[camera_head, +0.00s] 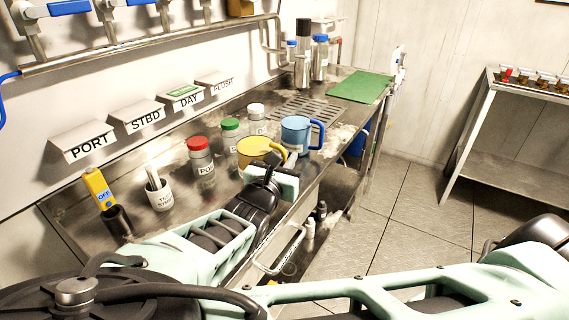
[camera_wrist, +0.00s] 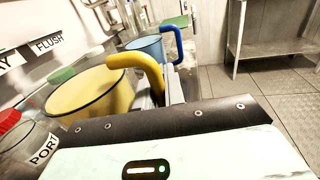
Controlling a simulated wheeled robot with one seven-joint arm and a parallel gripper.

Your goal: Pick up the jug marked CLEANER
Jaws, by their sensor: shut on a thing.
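A yellow jug (camera_head: 252,150) stands at the front edge of the steel bench, and a blue jug (camera_head: 295,136) is just to its right. My gripper (camera_head: 290,162) is at the yellow jug's handle side. In the wrist view my gripper (camera_wrist: 162,92) is shut on the handle of the yellow jug (camera_wrist: 95,105), whose open rim faces up and looks empty. The blue jug (camera_wrist: 147,48) is beyond it, apart from my fingers. I cannot read the word CLEANER on either jug. I cannot tell whether the yellow jug's base touches the bench.
A green mat (camera_head: 361,86) lies at the far end. Floor to the right is clear.

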